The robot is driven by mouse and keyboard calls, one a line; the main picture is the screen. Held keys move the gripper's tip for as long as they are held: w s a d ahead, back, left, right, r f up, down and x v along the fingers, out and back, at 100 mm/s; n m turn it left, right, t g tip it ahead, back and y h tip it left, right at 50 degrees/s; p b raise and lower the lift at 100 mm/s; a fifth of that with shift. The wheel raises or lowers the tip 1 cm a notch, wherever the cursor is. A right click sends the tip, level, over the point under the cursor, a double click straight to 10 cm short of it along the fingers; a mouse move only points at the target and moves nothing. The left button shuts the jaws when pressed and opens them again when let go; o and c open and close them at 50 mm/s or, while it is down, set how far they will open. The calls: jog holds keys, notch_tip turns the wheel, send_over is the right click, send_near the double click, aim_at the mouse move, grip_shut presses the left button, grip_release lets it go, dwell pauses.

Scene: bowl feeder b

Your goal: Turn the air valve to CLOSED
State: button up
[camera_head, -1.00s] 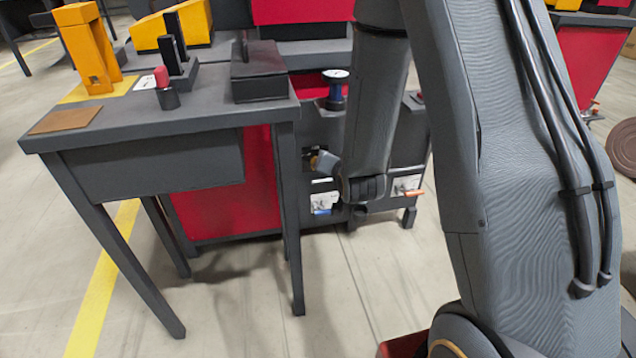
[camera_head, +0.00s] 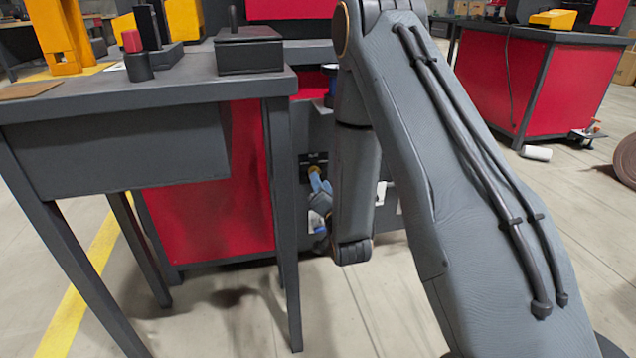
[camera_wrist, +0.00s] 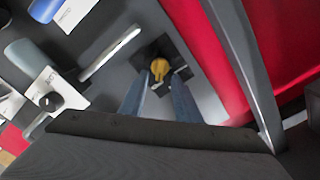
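A yellow knob (camera_wrist: 159,68) sits on a black square plate (camera_wrist: 182,54) on the grey machine side in the wrist view. It looks like the air valve, but I can read no marking on it. My gripper (camera_wrist: 156,88) is open, with a bluish-grey finger on either side just short of the knob. Whether a finger touches it I cannot tell. In the head view the black plate (camera_head: 308,158) shows between the table leg and my arm, with my gripper (camera_head: 320,181) close in front of it.
In the wrist view a long metal lever (camera_wrist: 110,54), a black knob on a white plate (camera_wrist: 48,101) and a blue part (camera_wrist: 44,10) lie left of the knob. A red panel (camera_wrist: 200,35) and a dark table leg (camera_wrist: 243,60) are close on the right.

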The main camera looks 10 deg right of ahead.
jog(key=w+b, duration=0.1)
jog(key=w, duration=0.2)
jog(key=shift+w, duration=0.3)
grip_shut()
